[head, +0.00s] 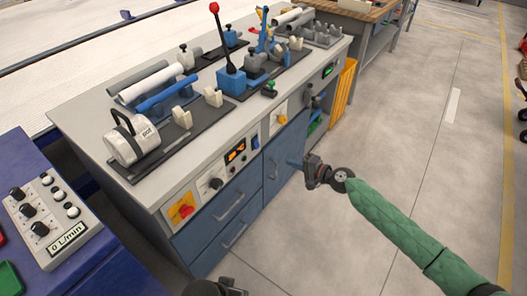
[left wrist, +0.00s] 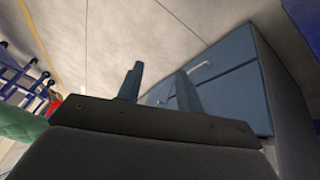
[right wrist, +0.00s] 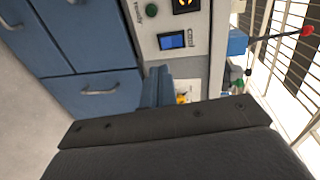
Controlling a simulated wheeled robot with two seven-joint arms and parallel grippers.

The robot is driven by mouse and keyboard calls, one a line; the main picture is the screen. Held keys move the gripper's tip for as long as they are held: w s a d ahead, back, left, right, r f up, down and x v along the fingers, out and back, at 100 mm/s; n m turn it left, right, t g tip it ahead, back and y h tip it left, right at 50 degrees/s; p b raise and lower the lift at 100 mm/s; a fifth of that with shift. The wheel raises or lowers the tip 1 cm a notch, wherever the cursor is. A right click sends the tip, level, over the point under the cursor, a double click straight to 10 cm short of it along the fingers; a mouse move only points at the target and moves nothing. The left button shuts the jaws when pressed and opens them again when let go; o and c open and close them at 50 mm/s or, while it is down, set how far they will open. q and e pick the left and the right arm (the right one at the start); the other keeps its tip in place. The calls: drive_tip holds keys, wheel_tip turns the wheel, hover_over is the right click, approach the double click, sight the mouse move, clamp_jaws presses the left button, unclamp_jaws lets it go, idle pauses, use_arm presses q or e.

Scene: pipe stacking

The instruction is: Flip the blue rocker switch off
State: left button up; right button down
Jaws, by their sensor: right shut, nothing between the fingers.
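The blue rocker switch (head: 255,142) is on the front control panel of the workbench, right of the orange display. In the right wrist view the switch (right wrist: 173,41) shows as a blue rectangle in a dark frame, beside a green button. Its on or off position is too small to tell. My right gripper (head: 292,162) is shut and empty, in front of the cabinet, right of and a little below the switch, apart from it. Its blue fingers (right wrist: 157,88) are together in the right wrist view. My left gripper (left wrist: 160,80) is open and empty, low near the blue drawers.
The panel also has a red rotary switch on a yellow plate (head: 181,211), a black knob (head: 216,184), an orange display (head: 236,152) and a yellow knob (head: 282,119). Drawer handles (head: 229,208) stick out below.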

sight(256, 143)
use_arm(q)
drive_tip(key=shift+w, duration=0.1)
use_arm(e)
drive_tip(key=shift+w+d, duration=0.1)
drive_tip(key=shift+w, duration=0.05)
